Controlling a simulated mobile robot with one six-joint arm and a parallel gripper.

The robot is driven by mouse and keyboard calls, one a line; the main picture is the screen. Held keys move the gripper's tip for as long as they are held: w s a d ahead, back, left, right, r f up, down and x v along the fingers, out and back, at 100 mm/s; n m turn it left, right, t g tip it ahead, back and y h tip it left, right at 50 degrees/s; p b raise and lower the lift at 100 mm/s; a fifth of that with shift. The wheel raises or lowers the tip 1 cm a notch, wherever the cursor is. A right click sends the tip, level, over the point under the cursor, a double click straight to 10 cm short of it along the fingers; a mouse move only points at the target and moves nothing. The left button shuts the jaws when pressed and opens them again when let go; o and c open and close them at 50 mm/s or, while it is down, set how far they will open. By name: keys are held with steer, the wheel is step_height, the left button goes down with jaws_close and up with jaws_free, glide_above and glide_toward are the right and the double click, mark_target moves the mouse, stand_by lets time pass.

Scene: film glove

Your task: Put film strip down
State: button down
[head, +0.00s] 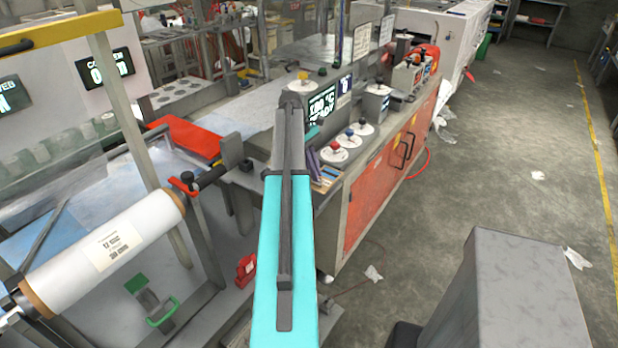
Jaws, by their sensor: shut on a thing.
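I cannot make out a film strip in the head view. My own teal and grey arm stands in the middle of the picture and reaches up in front of the machine's control panel. My gripper does not show; the arm hides whatever is behind it. A large white film roll (108,252) with a label lies across the lower left on a spindle. A sheet of clear bluish film (185,165) spreads behind it.
A machine console (345,150) with a display, red and blue buttons and orange cabinet doors (375,190) stands just right of my arm. A red-orange panel (190,138) is left of it. Grey floor (505,160) at right is mostly open, with scattered scraps and a yellow line.

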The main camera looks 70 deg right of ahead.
steer(key=shift+w+a+f, duration=0.1)
steer(key=shift+w+a, duration=0.15)
steer(key=shift+w, duration=0.25)
steer(key=shift+w+a, duration=0.2)
steer(key=shift+w, duration=0.3)
steer(key=shift+f+p, duration=1)
steer(key=shift+f, duration=0.75)
steer(key=shift+f, duration=0.1)
steer(key=c, duration=1.9)
jaws_free()
steer(key=shift+c, duration=0.2)
